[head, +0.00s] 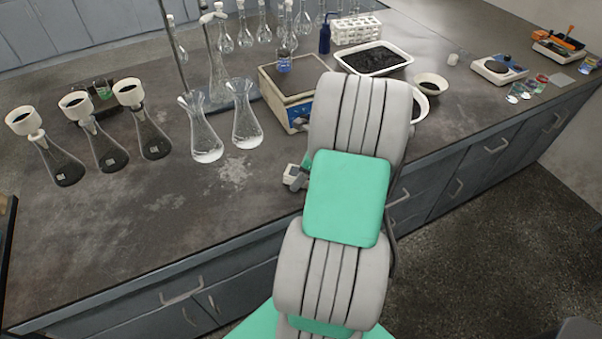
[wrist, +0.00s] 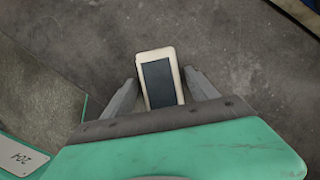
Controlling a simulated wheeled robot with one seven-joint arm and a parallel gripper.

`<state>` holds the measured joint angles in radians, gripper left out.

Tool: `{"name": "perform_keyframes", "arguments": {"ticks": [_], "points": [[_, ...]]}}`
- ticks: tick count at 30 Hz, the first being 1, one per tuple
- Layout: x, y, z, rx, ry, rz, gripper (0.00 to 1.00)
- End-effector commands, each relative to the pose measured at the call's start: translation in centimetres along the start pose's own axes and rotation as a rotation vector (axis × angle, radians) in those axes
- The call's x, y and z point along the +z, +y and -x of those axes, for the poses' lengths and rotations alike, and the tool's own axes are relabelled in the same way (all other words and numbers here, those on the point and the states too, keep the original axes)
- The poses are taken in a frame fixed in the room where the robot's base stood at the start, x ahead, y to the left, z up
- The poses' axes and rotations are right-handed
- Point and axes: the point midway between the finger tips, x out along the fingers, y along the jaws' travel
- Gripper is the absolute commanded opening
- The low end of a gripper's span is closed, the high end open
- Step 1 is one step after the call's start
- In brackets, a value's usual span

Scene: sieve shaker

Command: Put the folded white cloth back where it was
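I cannot make out a folded white cloth in either view. My gripper (wrist: 159,79) points down over the bench top in the wrist view. Its two grey fingers are apart, one on each side of a small cream-edged slab with a dark panel (wrist: 158,80). Narrow gaps seem to show between the slab and the fingers, so the gripper looks open. Whether the slab lies on the bench or higher is hard to tell. In the head view my arm hides most of the gripper and part of the bench.
The dark bench (head: 190,215) holds flasks with funnels (head: 108,150) at left and two clear flasks (head: 246,120). A balance (head: 290,85) stands behind my arm. A black-filled tray (head: 374,58) and a white rack (head: 355,29) are behind. The bench's front left is clear.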

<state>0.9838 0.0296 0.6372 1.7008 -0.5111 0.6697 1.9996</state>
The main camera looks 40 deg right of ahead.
Motion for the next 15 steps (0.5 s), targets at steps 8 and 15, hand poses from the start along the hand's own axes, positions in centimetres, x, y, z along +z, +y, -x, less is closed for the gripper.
{"name": "perform_keyframes", "arguments": {"ticks": [8,15], "points": [[0.0,0.0,0.1,-0.001,0.000,0.000,0.71],[0.1,-0.1,3.8,-0.006,0.000,-0.001,0.71]]}}
